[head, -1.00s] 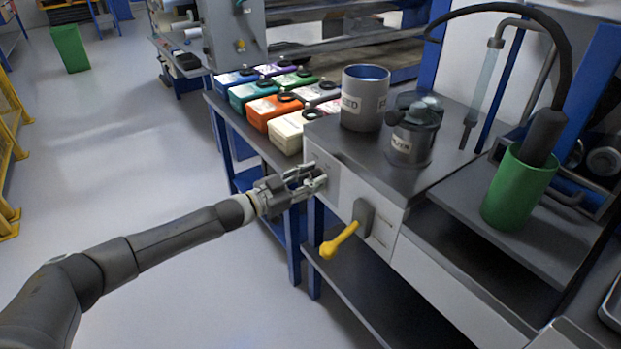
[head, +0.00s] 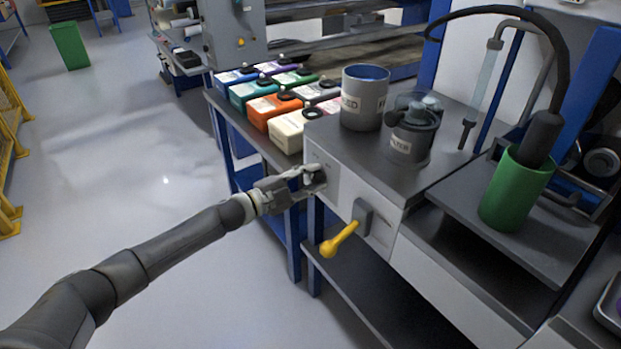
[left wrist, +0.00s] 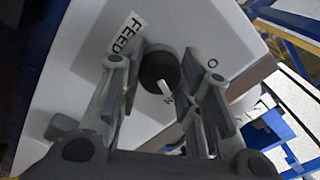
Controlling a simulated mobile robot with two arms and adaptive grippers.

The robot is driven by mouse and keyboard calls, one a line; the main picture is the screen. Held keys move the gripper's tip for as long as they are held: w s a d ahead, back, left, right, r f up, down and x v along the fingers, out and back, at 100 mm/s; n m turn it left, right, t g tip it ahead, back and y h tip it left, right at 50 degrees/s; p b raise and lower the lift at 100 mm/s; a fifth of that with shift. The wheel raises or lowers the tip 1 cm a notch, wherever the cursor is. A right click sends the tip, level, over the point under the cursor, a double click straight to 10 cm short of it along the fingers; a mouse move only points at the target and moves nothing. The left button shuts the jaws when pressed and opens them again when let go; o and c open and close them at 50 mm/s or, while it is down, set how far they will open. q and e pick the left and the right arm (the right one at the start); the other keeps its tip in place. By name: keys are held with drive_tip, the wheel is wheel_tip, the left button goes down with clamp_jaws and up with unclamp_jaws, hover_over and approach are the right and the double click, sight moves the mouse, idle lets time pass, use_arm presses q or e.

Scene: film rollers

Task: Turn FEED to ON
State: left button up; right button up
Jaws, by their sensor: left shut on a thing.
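The FEED knob (left wrist: 158,68) is a dark round knob with a white pointer mark, on the pale front panel (left wrist: 75,75). The FEED label (left wrist: 125,36) is beside it, and a small letter O or a ring shows on the panel on the other side. The pointer aims toward the lower part of the wrist picture, near small lettering too small to read. In the head view, my left gripper (head: 314,178) is at the upper left of the panel's front face. Its two fingers are on either side of the knob and shut on it. My right gripper is not in view.
A yellow-handled lever (head: 340,240) sticks out of the same panel, to the right of and below my gripper. A grey can (head: 364,98) and a filter jar (head: 411,130) stand on top. Several coloured boxes (head: 266,108) stand behind.

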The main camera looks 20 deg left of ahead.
use_arm(q)
drive_tip(key=shift+m, duration=0.8)
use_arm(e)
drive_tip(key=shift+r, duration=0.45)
use_arm(q)
drive_tip(key=o, duration=1)
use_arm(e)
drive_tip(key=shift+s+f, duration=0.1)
use_arm(q)
drive_tip(key=shift+s, duration=0.1)
drive_tip(key=v, duration=1.1)
drive_tip(key=shift+s+a, duration=0.3)
